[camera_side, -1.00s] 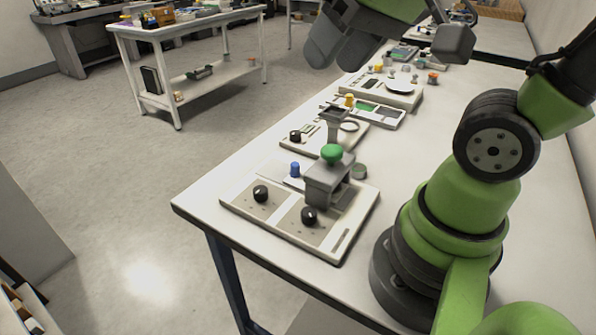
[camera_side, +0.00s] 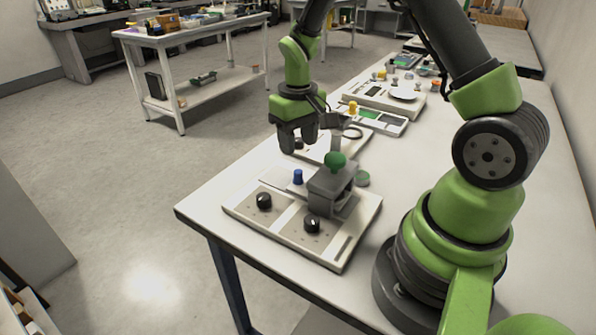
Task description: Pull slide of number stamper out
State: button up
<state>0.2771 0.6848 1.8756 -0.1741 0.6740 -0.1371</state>
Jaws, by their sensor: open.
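The number stamper (camera_side: 325,195) is a grey block with a green knob (camera_side: 335,160) on top, standing on a light board. A light slide (camera_side: 283,181) sticks out from its left side, with an upright blue knob (camera_side: 298,176) on it. My gripper (camera_side: 298,148) points down with its fingers apart and empty. In the picture it is just above the blue knob, and it overlaps the black knob on the board behind. How far it is from the blue knob in depth I cannot tell.
The board (camera_side: 345,259) also carries two black knobs, one on the left (camera_side: 264,201) and one in front (camera_side: 312,225). A grey round piece (camera_side: 362,179) lies right of the stamper. Behind stand another board with a grey stand (camera_side: 334,121) and a scale (camera_side: 380,97). The table's left front is bare.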

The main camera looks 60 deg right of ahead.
aim_at(298, 171)
notch_tip(298, 171, down, 8)
jog(key=shift+f, duration=0.1)
jog(key=shift+c, duration=0.3)
grip_shut()
